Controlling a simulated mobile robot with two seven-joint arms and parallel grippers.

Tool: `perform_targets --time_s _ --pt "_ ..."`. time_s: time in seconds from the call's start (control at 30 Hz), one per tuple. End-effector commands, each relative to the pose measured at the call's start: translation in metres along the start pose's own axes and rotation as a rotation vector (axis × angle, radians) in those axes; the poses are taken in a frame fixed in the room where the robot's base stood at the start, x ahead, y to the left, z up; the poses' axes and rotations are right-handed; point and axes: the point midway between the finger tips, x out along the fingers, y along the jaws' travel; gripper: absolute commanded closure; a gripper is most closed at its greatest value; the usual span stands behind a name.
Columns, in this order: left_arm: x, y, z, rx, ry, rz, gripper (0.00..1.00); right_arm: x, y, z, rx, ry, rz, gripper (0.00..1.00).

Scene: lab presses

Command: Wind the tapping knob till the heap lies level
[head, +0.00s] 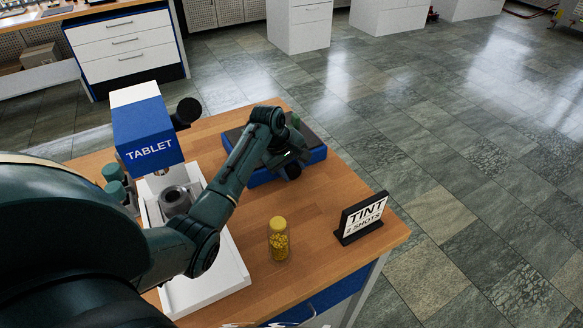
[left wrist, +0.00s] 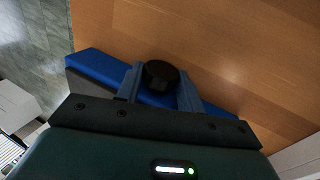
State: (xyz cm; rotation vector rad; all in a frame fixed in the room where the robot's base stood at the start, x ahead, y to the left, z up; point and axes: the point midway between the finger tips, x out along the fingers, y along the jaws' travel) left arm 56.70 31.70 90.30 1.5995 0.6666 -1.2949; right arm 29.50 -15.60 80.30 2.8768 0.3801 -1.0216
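A low blue unit with a dark top (head: 262,178) stands at the back of the wooden bench, partly hidden by my left arm. Its round black tapping knob (head: 293,172) sticks out at the near side. My left gripper (head: 291,160) is at this knob. In the left wrist view the knob (left wrist: 160,74) sits between the two fingers of my left gripper (left wrist: 160,84), which close in on both its sides with no clear gap. The blue unit (left wrist: 98,66) shows behind the fingers. I cannot make out the heap. My right gripper is not in view.
A blue and white press marked TABLET (head: 150,130) stands left, with a grey metal cup (head: 174,202) below its head and a white tray (head: 215,272). A yellow-filled jar (head: 278,242) and a TINT sign (head: 362,217) stand on the bench (head: 325,255). Bare bench lies between jar and blue unit.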

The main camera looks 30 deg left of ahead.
Motion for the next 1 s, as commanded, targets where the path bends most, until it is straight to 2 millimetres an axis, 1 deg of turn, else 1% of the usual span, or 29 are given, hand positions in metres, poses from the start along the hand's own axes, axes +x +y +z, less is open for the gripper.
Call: perform_targets --time_s 0.03,0.13,0.33,0.47,0.67,1.0 --pt "-0.0002 -0.0001 -0.0002 0.000 0.000 0.000 0.77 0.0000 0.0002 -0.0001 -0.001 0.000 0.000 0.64" --pt "-0.0003 -0.0002 -0.0002 0.000 0.000 0.000 0.85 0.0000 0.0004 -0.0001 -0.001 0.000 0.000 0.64" --pt "-0.0006 0.0004 -0.0003 0.000 0.001 -0.014 0.85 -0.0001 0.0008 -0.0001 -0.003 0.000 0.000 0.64" --pt "-0.0008 0.0018 -0.0003 0.002 0.004 -0.053 0.85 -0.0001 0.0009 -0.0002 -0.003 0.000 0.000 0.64" --pt "-0.0010 0.0044 -0.0005 0.005 0.014 -0.174 0.85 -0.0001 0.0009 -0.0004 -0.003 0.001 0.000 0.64" --pt "0.0016 0.0080 0.0005 0.012 0.033 -0.433 0.85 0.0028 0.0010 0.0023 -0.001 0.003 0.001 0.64"
